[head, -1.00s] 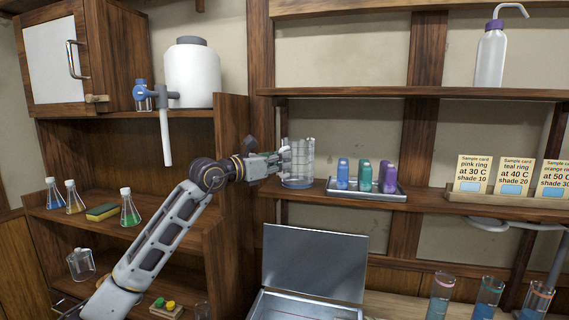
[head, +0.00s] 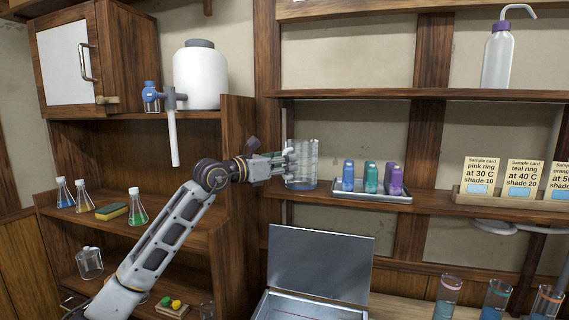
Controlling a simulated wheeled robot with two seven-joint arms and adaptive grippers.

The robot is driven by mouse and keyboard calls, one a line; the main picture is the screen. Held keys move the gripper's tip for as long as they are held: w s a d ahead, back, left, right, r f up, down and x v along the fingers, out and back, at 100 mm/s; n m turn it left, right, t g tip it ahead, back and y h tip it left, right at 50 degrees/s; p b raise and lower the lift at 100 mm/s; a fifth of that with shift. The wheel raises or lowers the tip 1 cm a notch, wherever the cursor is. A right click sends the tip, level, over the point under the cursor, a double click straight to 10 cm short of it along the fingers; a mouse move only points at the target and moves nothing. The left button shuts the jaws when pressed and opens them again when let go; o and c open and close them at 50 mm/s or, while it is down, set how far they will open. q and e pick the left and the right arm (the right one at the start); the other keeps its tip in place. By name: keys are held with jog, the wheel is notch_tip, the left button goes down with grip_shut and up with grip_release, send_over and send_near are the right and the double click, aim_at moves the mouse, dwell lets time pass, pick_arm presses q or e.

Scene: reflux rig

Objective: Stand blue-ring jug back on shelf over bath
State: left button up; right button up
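The blue-ring jug (head: 303,165) is a clear, upright vessel with a bluish band low on its wall. It is at the left end of the middle shelf (head: 430,203), and its base looks level with the board; I cannot tell whether it bears on it. My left gripper (head: 288,163) comes in level from the left and appears shut on the jug's left side, where the fingers partly hide it. An open metal bath (head: 318,264) with a raised lid stands below. My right gripper is not in view.
A tray (head: 372,196) with blue, teal and purple bottles sits close to the jug's right. Sample cards (head: 480,176) stand farther right. A wooden upright (head: 265,100) and the upper shelf (head: 380,94) bound the space. Ringed glass cylinders (head: 447,297) stand at lower right.

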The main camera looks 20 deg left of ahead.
pick_arm(q)
jog(key=v, duration=1.2)
dwell(0.6)
dwell(0.5)
